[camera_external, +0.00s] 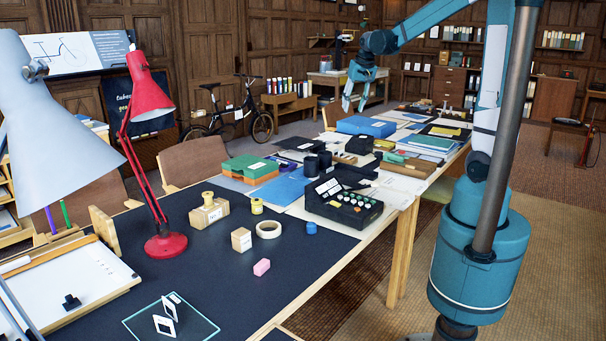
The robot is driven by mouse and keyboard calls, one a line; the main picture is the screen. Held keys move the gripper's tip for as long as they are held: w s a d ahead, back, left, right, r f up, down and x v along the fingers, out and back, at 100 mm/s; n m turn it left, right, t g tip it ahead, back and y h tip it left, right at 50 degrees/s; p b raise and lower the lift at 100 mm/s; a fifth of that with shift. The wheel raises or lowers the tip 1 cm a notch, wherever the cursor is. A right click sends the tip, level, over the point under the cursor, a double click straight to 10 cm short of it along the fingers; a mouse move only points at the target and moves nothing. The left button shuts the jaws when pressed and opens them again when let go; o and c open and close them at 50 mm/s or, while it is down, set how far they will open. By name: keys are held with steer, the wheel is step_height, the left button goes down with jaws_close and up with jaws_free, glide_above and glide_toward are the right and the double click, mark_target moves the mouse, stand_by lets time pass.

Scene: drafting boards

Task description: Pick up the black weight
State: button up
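A small black block with a knob on top (71,302) sits on the white drafting board (95,275) at the lower left; it looks like the black weight. Two dark cylinders (311,166) stand mid-table behind the black button box, and I cannot tell what they are. My teal gripper (354,105) hangs in the air above the far part of the table, pointing down. Its two fingers look apart, with nothing seen between them. It is far from the small black block.
A red lamp (165,245) and a pale lamp (50,125) rise near the drafting board. A glass plate (195,322), tape roll (269,229), small boxes (241,240) and black button box (343,208) stand on the dark mat. The mat between the red lamp and glass plate is clear.

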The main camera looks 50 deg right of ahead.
steer(key=w+d+f+m+g, duration=0.1)
steer(key=w+d+f, duration=0.1)
steer(key=d, duration=0.3)
steer(key=w+d+f+m, duration=0.1)
steer(key=w+d+f, duration=0.15)
steer(key=d, duration=0.35)
steer(key=m+g+y, duration=0.1)
steer(key=m+g, duration=0.1)
steer(key=m, duration=0.4)
glide_above(379, 152)
steer(key=f, duration=2.1)
steer(key=shift+w+a, duration=0.2)
steer(key=shift+a, duration=0.1)
steer(key=shift+s+d+f, duration=0.15)
steer(key=shift+d+f, duration=0.2)
steer(key=shift+d, duration=0.05)
steer(key=shift+f, duration=0.1)
steer(key=shift+f, duration=1.2)
steer(key=shift+f, duration=0.15)
steer(key=shift+f+b, duration=0.6)
steer(key=shift+f, duration=1.85)
